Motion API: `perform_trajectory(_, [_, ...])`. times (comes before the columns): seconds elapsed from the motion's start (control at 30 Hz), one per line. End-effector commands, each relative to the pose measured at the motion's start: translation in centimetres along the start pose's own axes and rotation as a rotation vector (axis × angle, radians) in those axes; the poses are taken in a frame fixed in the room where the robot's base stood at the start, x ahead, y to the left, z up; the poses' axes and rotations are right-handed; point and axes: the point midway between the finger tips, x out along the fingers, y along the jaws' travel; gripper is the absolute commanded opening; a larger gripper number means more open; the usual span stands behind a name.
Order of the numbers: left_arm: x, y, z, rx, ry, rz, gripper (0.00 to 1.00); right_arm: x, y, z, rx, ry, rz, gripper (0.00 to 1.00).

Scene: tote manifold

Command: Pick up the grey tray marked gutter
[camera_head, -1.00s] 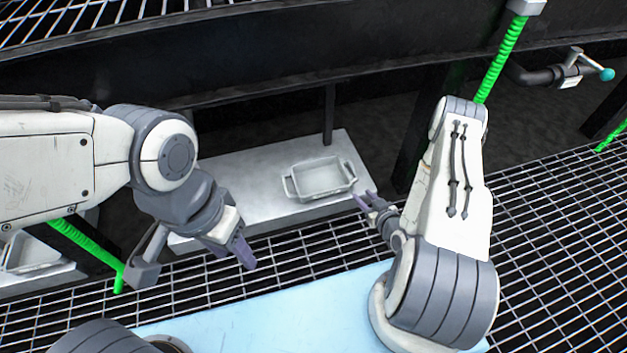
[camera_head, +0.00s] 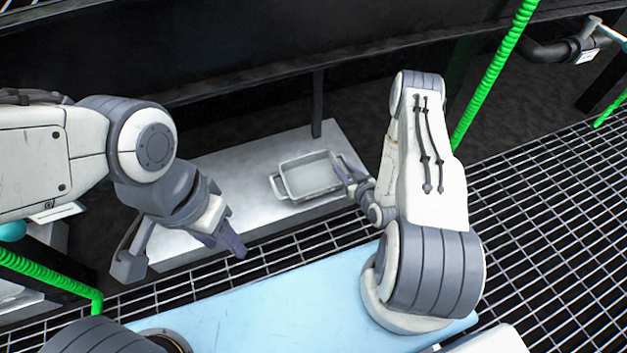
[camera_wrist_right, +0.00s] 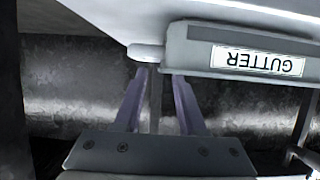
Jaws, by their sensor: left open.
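The grey tray (camera_head: 308,178) is a shallow rectangular pan with end handles, sitting on a pale grey bench (camera_head: 228,165). In the right wrist view, the end of the tray (camera_wrist_right: 190,50) bears a white label reading GUTTER, upside down. My right gripper (camera_head: 348,172) is at the tray's right end. In the right wrist view its purple fingers (camera_wrist_right: 158,85) are apart, with tips close to the tray's end; I cannot tell whether they touch it. My left gripper (camera_head: 228,247) is open and empty, left of and nearer than the tray, by the bench's front edge.
A dark beam (camera_head: 230,60) runs above and behind the bench, with a dark post (camera_head: 317,105) behind the tray. Metal grating (camera_head: 540,210) covers the floor at right. A green coiled hose (camera_head: 490,80) hangs at right, and a pipe with a valve (camera_head: 565,50) is at upper right.

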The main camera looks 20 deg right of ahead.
Motion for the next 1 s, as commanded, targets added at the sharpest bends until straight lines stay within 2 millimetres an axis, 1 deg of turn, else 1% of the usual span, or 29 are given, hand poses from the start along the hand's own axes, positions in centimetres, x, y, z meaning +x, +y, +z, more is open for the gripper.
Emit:
perform_trajectory(0.1, [1.7,-0.1,0.1,0.000,0.000,0.000,0.50,1.5,-0.3,0.5,-0.004,0.003,-0.004,0.40])
perform_trajectory(0.3, [3.9,-0.3,0.2,0.000,0.000,0.000,0.50,3.9,-0.4,0.7,-0.003,0.003,-0.002,0.40])
perform_trajectory(0.43, [4.4,-0.3,0.2,0.000,0.000,0.000,0.50,4.8,-0.3,0.5,-0.001,0.002,0.000,0.40])
perform_trajectory(0.67, [4.3,-0.3,0.2,0.000,0.000,0.000,0.50,4.9,-0.2,0.3,0.001,0.000,0.002,0.40])
perform_trajectory(0.7, [4.2,-0.3,0.2,0.000,0.000,0.000,0.50,4.9,-0.2,0.3,0.001,0.000,0.002,0.36])
perform_trajectory(0.77, [4.2,-0.3,0.2,0.000,0.000,0.000,0.50,4.8,-0.2,0.3,0.001,0.000,0.002,0.13])
perform_trajectory(0.8, [4.2,-0.3,0.2,0.000,0.000,0.000,0.50,4.8,-0.1,0.3,0.001,0.000,0.003,0.00])
perform_trajectory(1.0, [4.3,-0.3,0.2,0.000,0.000,0.000,0.50,4.8,-0.1,0.3,0.001,0.000,0.003,0.00])
